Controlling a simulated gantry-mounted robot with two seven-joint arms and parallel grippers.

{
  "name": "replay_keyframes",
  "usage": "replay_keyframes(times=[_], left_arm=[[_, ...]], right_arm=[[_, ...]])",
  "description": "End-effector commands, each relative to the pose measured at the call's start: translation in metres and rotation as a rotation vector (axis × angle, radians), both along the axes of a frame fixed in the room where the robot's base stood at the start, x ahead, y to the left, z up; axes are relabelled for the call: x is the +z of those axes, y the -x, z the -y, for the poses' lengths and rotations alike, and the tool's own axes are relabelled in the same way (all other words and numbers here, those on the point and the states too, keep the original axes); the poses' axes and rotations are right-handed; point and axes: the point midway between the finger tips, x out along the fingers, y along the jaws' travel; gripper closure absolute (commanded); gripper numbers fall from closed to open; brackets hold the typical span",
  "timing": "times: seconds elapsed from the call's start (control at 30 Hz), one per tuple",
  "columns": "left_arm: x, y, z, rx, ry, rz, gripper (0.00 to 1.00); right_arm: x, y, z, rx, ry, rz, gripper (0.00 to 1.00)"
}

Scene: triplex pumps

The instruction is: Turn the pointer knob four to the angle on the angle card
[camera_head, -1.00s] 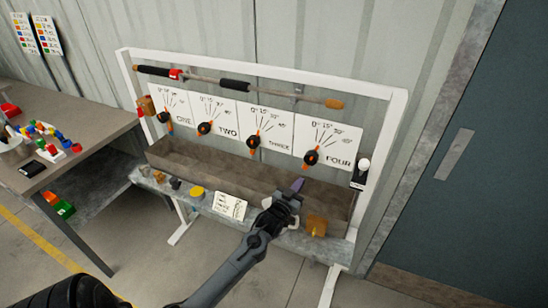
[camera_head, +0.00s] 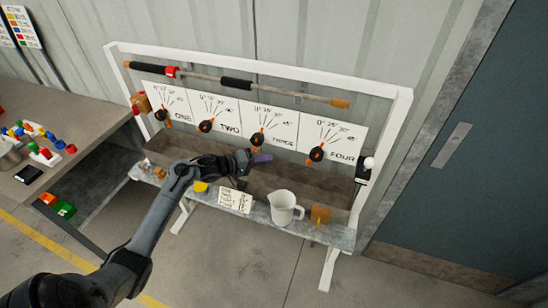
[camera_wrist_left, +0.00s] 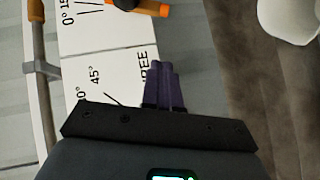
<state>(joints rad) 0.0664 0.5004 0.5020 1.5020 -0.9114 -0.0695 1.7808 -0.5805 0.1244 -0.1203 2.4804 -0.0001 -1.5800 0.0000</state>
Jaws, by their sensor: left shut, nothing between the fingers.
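Pointer knob four (camera_head: 316,154) is a dark round knob with an orange pointer, below the scale on the FOUR panel (camera_head: 340,133). Its orange end points down, slightly left. A white card with handwritten-looking marks (camera_head: 235,200) stands on the front ledge; it may be the angle card, but its marks are unreadable. My left gripper (camera_head: 262,158) has purple fingertips, shut and empty, over the trough below knob three (camera_head: 256,139), left of knob four and apart from it. In the left wrist view the closed fingers (camera_wrist_left: 165,88) are near the THREE lettering. My right gripper is out of view.
A white pitcher (camera_head: 285,207) and an orange-brown block (camera_head: 321,214) stand on the ledge below panel four. A white-knobbed lever (camera_head: 368,163) is right of that panel. A long rod (camera_head: 235,84) runs above the panels. A cluttered table is at left.

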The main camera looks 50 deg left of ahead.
Motion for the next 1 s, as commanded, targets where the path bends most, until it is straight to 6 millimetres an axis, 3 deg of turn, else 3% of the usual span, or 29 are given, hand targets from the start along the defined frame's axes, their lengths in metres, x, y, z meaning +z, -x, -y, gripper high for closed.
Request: replay_keyframes(times=[0.53, 0.7, 1.0], left_arm=[[-0.022, -0.086, 0.028, 0.000, 0.000, 0.002, 1.00], [-0.029, -0.095, 0.047, -0.001, 0.000, 0.002, 1.00], [-0.034, -0.101, 0.061, 0.000, -0.003, 0.001, 1.00]], right_arm=[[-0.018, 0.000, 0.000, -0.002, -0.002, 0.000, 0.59], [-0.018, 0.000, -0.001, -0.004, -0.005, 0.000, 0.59], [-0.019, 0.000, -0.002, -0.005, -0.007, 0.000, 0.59]])
